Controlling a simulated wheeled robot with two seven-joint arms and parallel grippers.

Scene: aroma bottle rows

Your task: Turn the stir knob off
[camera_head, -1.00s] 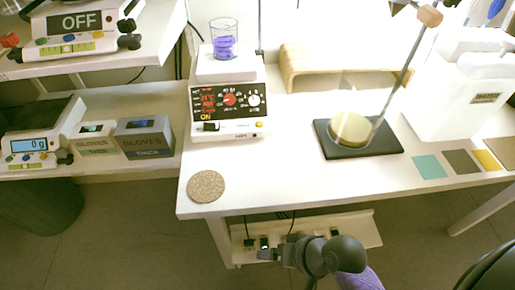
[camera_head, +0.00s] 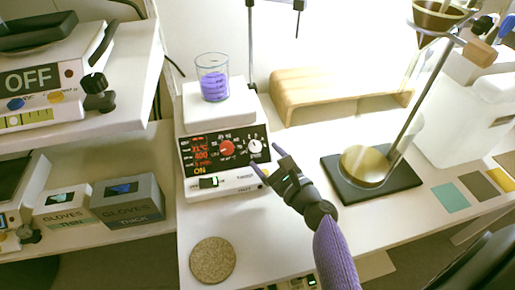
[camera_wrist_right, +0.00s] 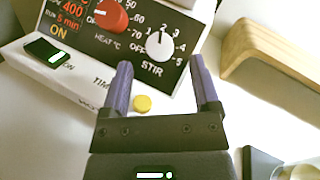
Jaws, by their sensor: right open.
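The hotplate stirrer (camera_head: 225,175) stands on the white bench, its display lit and reading ON. Its white stir knob (camera_head: 255,146) is at the right of the front panel. In the right wrist view the stir knob (camera_wrist_right: 159,44), labelled STIR, is just beyond the fingertips. My right gripper (camera_head: 266,158) is open and empty in front of the panel's right end. In the right wrist view its two purple fingers (camera_wrist_right: 160,66) are apart, with the knob between and beyond them, not touching as far as I can tell. My left gripper is not in view.
A beaker of purple liquid (camera_head: 213,84) stands on the hotplate. A red heat knob (camera_wrist_right: 110,15) is left of the stir knob, and a yellow button (camera_wrist_right: 142,103) is below. A cork mat (camera_head: 212,260), a wooden stand (camera_head: 335,88) and a dark stand base (camera_head: 390,183) are nearby.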

